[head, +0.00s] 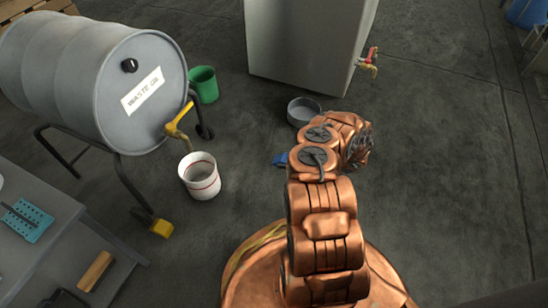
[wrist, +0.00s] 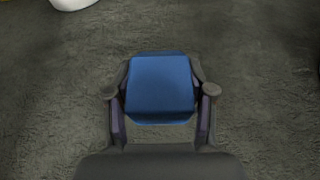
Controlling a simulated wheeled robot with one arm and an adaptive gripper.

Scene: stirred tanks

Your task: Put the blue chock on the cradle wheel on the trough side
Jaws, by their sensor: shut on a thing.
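The blue chock (wrist: 160,88) sits between the two fingers of my gripper (wrist: 160,92), which is shut on it. In the head view a small part of the blue chock (head: 280,159) shows left of my arm; the arm hides the gripper. I cannot tell whether the chock touches the floor. The grey waste oil drum (head: 75,75) lies on a dark wheeled cradle (head: 125,180). One cradle wheel (head: 143,214) is at the front, beside a yellow block (head: 161,228). Another cradle wheel (head: 206,131) is near the green bucket. I cannot make out a trough.
A white bucket (head: 200,178) stands below the drum's yellow tap (head: 178,120). A green bucket (head: 204,84) is behind it. A grey bowl (head: 303,111) stands by the tall grey tank (head: 305,45). A bench (head: 50,260) fills the lower left.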

